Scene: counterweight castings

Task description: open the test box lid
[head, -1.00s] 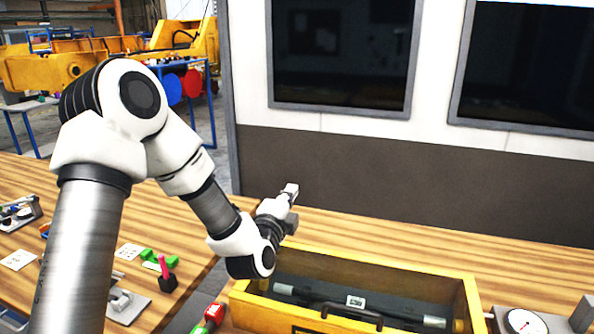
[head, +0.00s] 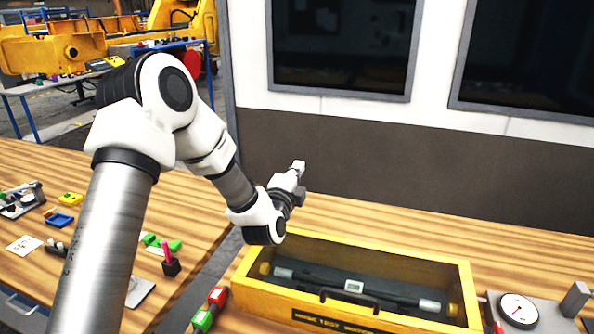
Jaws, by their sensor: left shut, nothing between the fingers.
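The yellow test box (head: 262,300) stands on the wooden bench at the lower middle of the head view, with dark lettering on its front. Inside the yellow rim I see a dark recessed area with a long dark bar (head: 325,283) that has grey ends and a small white label. A dark curved handle (head: 350,297) shows near the front rim. I cannot tell which surface is the lid or how it stands. My left gripper (head: 298,168) is shut and empty, beyond the box's back left corner as seen here, apart from the handle. My right gripper is out of view.
A round dial gauge (head: 518,310) stands right of the box. Red and green blocks (head: 210,310) lie at its left. Small parts, including a pink-handled piece (head: 168,262), lie on the left bench. A dark-panelled wall (head: 420,170) rises behind. Bare bench lies behind the box.

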